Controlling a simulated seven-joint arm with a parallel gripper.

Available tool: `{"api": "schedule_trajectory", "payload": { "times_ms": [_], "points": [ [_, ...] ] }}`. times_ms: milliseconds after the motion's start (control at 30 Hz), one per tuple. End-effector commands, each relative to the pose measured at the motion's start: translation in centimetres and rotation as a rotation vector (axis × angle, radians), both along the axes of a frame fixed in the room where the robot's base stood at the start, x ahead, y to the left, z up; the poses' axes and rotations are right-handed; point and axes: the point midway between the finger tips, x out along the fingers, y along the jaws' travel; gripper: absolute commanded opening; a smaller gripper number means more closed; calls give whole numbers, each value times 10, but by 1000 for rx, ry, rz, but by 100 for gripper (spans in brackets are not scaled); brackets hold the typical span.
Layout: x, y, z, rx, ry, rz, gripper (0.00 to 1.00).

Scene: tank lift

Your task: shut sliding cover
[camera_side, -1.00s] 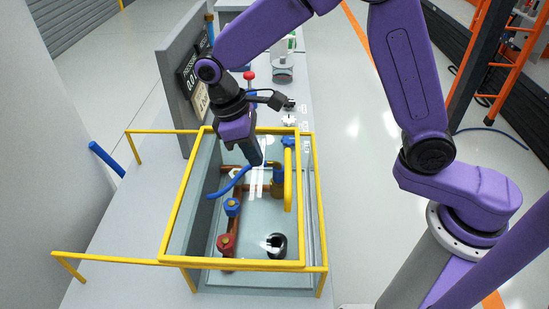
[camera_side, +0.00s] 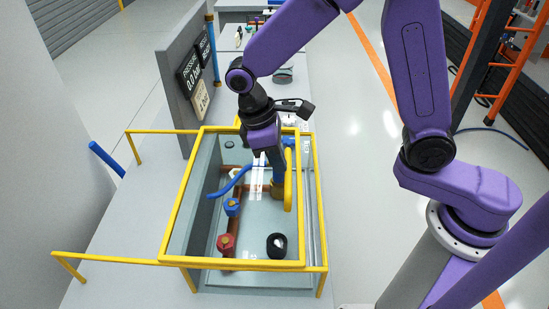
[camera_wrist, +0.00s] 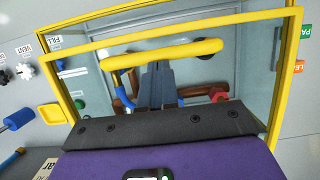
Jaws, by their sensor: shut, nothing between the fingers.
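The sliding cover is a clear pane in a yellow frame (camera_side: 180,205) over the tank; its frame (camera_wrist: 200,25) also shows in the wrist view. A yellow bar handle (camera_side: 288,190) runs lengthwise along its right part. In the wrist view the handle (camera_wrist: 190,51) lies across the picture, above my fingers. My gripper (camera_side: 277,175) is shut and empty, pointing down just left of the handle in the side view. In the wrist view my gripper (camera_wrist: 157,72) has its fingertips close beside the bar. I cannot tell whether they touch it.
The tank (camera_side: 206,278) holds pipes, a blue valve (camera_side: 232,207), a red valve (camera_side: 227,242) and a black ring (camera_side: 277,245). A yellow rail (camera_side: 120,259) runs along the front. A grey gauge panel (camera_side: 178,100) stands behind at the left.

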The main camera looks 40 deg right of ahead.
Motion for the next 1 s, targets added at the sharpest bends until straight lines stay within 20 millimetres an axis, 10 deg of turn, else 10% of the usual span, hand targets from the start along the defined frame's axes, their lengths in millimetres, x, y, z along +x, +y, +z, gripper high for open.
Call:
{"api": "schedule_trajectory", "payload": {
  "times_ms": [400,1000],
  "points": [
    [-30,-30,0,-2,2,1,0],
    [-16,-16,3,-1,1,0,0]
  ]
}}
